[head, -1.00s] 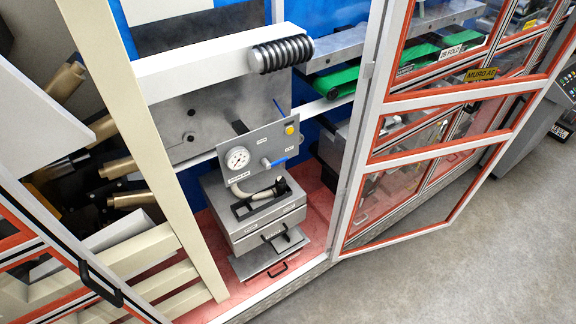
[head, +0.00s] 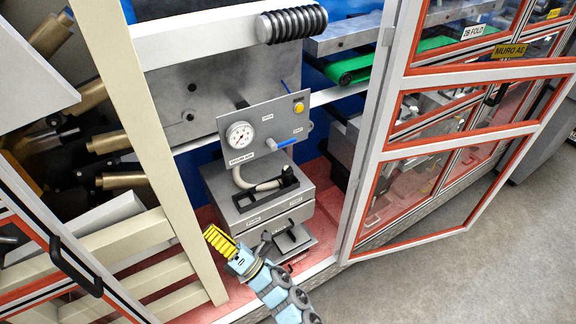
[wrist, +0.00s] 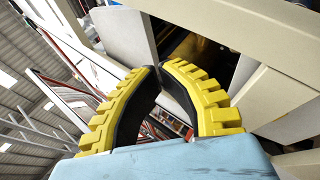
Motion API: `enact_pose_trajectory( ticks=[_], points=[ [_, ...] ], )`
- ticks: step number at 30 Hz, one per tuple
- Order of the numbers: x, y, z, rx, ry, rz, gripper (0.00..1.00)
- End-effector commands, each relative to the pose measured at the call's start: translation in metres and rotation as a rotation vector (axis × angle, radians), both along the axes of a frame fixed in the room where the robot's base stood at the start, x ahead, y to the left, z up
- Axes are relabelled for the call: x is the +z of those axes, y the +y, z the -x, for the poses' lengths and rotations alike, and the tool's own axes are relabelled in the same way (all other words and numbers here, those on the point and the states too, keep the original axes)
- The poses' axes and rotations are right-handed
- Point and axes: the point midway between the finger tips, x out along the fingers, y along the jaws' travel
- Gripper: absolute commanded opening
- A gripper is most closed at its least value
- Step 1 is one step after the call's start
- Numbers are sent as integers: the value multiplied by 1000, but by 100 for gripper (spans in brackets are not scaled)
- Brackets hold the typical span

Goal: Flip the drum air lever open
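A tilted grey panel (head: 262,129) in the open cabinet carries a round white gauge (head: 239,135), a yellow button (head: 298,107) and a small valve lever with a blue handle (head: 287,142). The handle points right and slightly upward along the panel's lower right. Its label is too small to read surely. My gripper (head: 212,233) has yellow ribbed fingers and is below and left of the panel, well apart from the lever. In the wrist view my gripper's fingertips (wrist: 160,67) nearly meet, with nothing between them. The lever does not show in the wrist view.
A grey box (head: 255,200) with a black-handled clamp on top stands below the panel. A cream post (head: 145,150) rises left of it. An open red-and-white framed door (head: 405,185) stands to the right. A black coiled cylinder (head: 291,24) sits above the panel.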

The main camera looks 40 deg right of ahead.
Motion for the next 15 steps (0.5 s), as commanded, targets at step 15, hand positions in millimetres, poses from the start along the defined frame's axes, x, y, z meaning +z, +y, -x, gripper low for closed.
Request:
enact_pose_trajectory(
  ticks=[15],
  points=[
    [-71, -306, -23, -847, 177, 940, 0]
  ],
)
